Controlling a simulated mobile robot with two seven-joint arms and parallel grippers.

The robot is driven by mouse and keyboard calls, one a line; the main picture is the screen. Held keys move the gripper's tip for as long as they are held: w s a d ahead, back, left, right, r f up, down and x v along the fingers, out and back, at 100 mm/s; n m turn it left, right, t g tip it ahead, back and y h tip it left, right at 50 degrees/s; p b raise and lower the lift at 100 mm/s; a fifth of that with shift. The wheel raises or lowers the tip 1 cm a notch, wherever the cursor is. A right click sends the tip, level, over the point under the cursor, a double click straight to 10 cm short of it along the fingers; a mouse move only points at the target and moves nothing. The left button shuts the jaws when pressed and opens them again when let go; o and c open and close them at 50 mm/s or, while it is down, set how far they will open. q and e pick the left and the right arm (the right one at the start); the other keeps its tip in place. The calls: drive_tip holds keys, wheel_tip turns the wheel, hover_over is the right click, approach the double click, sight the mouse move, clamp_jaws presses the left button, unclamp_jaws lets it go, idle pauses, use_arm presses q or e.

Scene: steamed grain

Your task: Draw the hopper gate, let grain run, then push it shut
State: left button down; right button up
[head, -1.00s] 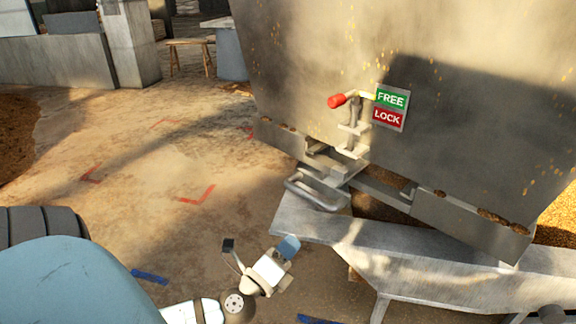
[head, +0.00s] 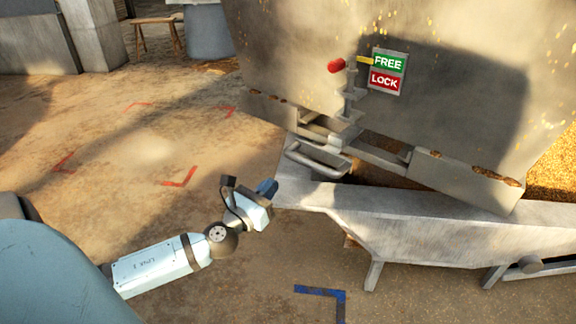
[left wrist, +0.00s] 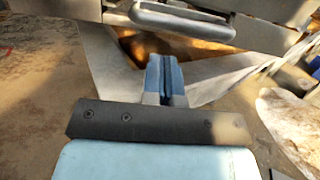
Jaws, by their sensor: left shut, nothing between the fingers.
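The metal hopper (head: 290,60) fills the upper right of the head view. Its gate handle (head: 318,160), a grey loop, sticks out at the hopper's bottom front; the handle also shows at the top of the left wrist view (left wrist: 182,22). A latch lever with a red knob (head: 336,66) stands above it, its yellow pointer beside the green FREE half of the FREE/LOCK sign (head: 387,72). My left gripper (head: 268,187) is shut and empty, below and left of the handle and apart from it. Its closed blue fingers (left wrist: 164,76) point toward the handle. My right gripper is not in view.
A grey metal trough (head: 420,215) on legs stands under the hopper. Grain (head: 552,170) lies at the right behind it. Red corner marks (head: 182,178) and a blue one (head: 325,292) are on the floor. A wooden stool (head: 157,32) stands far back. Floor at left is open.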

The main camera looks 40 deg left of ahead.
sight(294, 158)
use_arm(q)
drive_tip(key=w, duration=0.3)
drive_tip(key=w+r, duration=0.1)
drive_tip(key=w, duration=0.2)
drive_tip(key=w+r, duration=0.1)
drive_tip(key=w, duration=0.3)
drive_tip(key=shift+a+p, duration=0.3)
drive_tip(key=shift+p, duration=0.05)
drive_tip(key=w, duration=0.4)
drive_tip(key=shift+w+f, duration=0.15)
drive_tip(key=shift+f, duration=0.05)
drive_tip(key=shift+w, duration=0.25)
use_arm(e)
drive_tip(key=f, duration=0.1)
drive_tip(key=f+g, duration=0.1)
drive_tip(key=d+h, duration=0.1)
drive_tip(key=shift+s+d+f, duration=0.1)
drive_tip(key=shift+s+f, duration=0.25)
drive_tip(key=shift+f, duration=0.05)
use_arm(q)
drive_tip(key=shift+f, duration=0.1)
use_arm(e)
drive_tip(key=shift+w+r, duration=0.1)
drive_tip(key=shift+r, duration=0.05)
use_arm(q)
drive_tip(key=shift+s+f, duration=0.1)
